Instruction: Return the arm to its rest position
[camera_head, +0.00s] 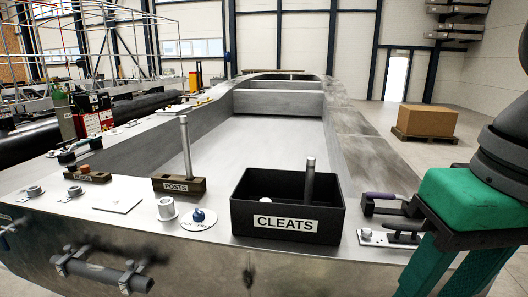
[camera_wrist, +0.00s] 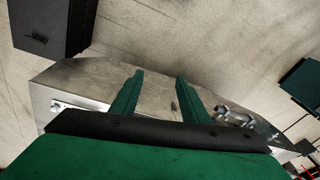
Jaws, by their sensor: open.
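My gripper (camera_head: 436,284) is at the lower right of the head view, by the right front corner of the metal pontoon deck (camera_head: 265,138). Its green fingers point down and run out of the bottom of the picture. In the wrist view my gripper (camera_wrist: 159,85) shows two green fingers well apart with nothing between them. A metal surface with small fittings lies beyond the fingers there.
A POSTS block (camera_head: 178,186) holds an upright post. A cardboard box (camera_head: 426,121) on a pallet stands at the back right, with open floor around it.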

